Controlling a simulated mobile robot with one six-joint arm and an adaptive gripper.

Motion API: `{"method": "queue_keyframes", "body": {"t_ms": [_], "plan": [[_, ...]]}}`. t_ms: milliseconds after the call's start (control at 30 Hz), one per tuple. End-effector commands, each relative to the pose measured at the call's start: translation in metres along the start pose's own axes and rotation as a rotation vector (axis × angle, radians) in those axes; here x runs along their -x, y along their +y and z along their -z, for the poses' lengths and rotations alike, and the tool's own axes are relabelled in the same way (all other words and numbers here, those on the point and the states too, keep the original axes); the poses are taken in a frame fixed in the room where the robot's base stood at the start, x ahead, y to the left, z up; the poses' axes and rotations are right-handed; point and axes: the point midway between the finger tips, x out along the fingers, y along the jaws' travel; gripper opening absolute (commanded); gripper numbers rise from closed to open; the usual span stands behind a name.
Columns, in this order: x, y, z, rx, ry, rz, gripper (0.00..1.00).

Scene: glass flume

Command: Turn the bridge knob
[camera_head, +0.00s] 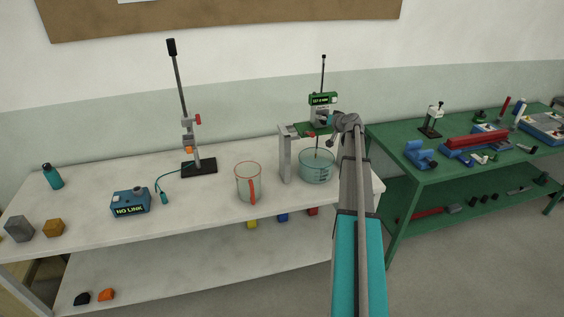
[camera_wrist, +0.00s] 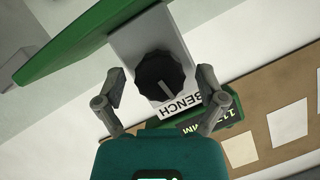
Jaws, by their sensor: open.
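The black ribbed knob (camera_wrist: 160,76) with a white pointer line sits on a grey block (camera_wrist: 132,42) marked "BENCH" in the wrist view. My gripper (camera_wrist: 162,82) is open, with one finger to the left and one to the right of the knob. Both fingers look apart from it, and nothing is held. In the head view my gripper (camera_head: 335,120) is at the bridge stand (camera_head: 285,155), by its upper carriage. The knob cannot be made out clearly there. A green display (camera_head: 322,98) sits above the carriage.
A glass bowl (camera_head: 317,168) stands under the bridge. A clear jug (camera_head: 247,183) with a red handle stands to its left. A clamp stand (camera_head: 199,167) and a blue "NO LINK" box (camera_head: 130,201) are further left. A green bench (camera_head: 400,140) is at right.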

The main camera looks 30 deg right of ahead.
Motion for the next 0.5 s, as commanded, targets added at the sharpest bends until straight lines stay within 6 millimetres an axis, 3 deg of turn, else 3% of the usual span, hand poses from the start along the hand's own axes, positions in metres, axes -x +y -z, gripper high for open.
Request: {"method": "queue_keyframes", "body": {"t_ms": [267, 500], "plan": [[0.002, -0.003, 0.001, 0.222, 0.000, -0.091, 0.89], [0.034, -0.005, 0.001, 0.211, 0.000, -0.088, 0.89]]}}
